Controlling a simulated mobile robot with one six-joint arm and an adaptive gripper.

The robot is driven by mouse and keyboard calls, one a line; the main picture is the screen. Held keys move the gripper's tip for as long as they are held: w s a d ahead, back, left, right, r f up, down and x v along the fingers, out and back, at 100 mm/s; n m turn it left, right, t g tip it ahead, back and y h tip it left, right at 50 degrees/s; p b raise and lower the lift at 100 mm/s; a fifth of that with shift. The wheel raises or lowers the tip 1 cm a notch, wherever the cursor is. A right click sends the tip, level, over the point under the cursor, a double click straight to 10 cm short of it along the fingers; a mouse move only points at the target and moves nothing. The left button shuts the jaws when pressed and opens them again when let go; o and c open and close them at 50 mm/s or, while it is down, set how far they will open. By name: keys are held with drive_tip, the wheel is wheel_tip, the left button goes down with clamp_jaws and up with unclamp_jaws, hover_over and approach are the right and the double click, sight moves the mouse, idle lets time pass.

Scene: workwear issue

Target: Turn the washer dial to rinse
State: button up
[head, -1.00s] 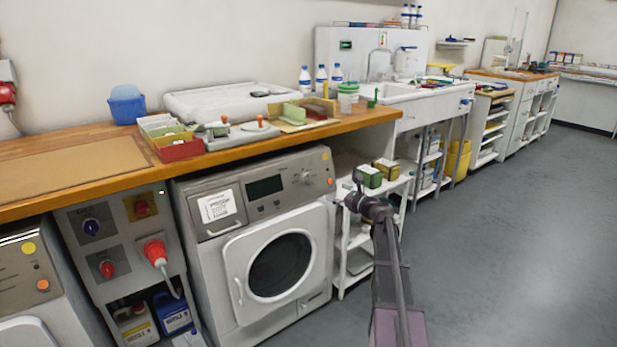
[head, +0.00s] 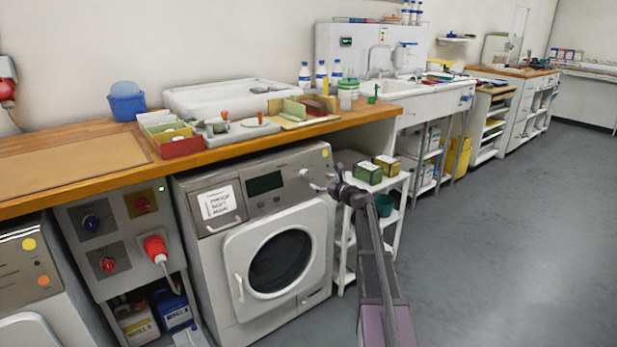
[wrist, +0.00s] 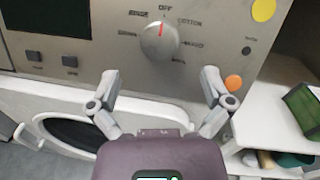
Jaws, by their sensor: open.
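The washer (head: 215,270) stands under the wooden counter, with its round door shut. Its silver dial (wrist: 160,42) is on the control panel in the wrist view, and also shows in the head view (head: 304,173). The dial's red mark points up to OFF. COTTON and MIXED are printed to its right; other labels, including those on the left, are too blurred to read surely. My gripper (wrist: 160,77) is open and empty, its fingers spread below and to either side of the dial, apart from it. In the head view my gripper (head: 326,184) is just right of the dial.
A white shelf trolley (head: 349,262) with green boxes (head: 368,172) stands close right of the washer. The counter edge (head: 250,137) overhangs the panel. An orange button (wrist: 233,83) sits near my right finger. The floor (head: 490,240) at right is clear.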

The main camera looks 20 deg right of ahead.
sight(309, 175)
drive_tip(key=shift+x, duration=3.15)
drive_tip(key=shift+c, duration=0.2)
drive_tip(key=c, duration=1.1)
